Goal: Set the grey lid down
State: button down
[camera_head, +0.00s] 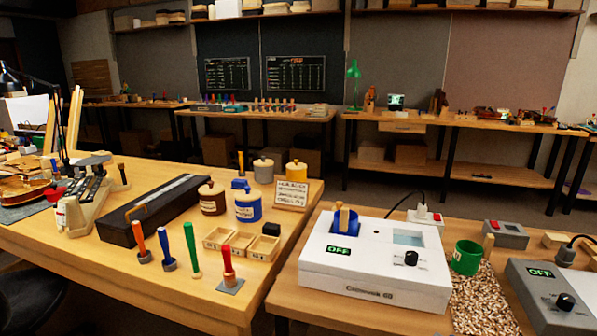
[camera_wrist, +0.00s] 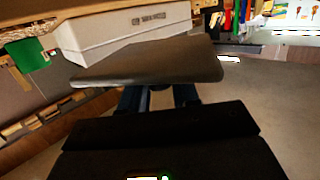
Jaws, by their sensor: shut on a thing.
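The grey lid (camera_wrist: 150,62) shows in the wrist view as a flat, dark grey plate with a slanted outline. My gripper (camera_wrist: 158,97) is shut on it, with its two dark fingers reaching under the plate's near edge. The fingertips and the grip point are hidden by the lid. The lid is in the air, with floor visible around it. Neither my gripper nor the held lid shows in the head view.
Jars and upright tools crowd the left bench (camera_head: 150,280), whose front strip is bare.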

jog(key=w+a+f+m+t+h, duration=0.1)
jog(key=a+f+m+h, duration=0.1)
jog(key=f, duration=0.4)
jog(key=w+a+f+m+h, duration=0.1)
jog(key=f+m+h, duration=0.2)
jog(key=f+h, duration=0.2)
jog(key=shift+a+f+m+t+h, duration=0.3)
jog(key=shift+a+f+t, duration=0.1)
jog(key=shift+f, duration=0.3)
jog(key=s+f, duration=0.4)
jog(key=f, duration=0.2)
jog(key=shift+s, duration=0.4)
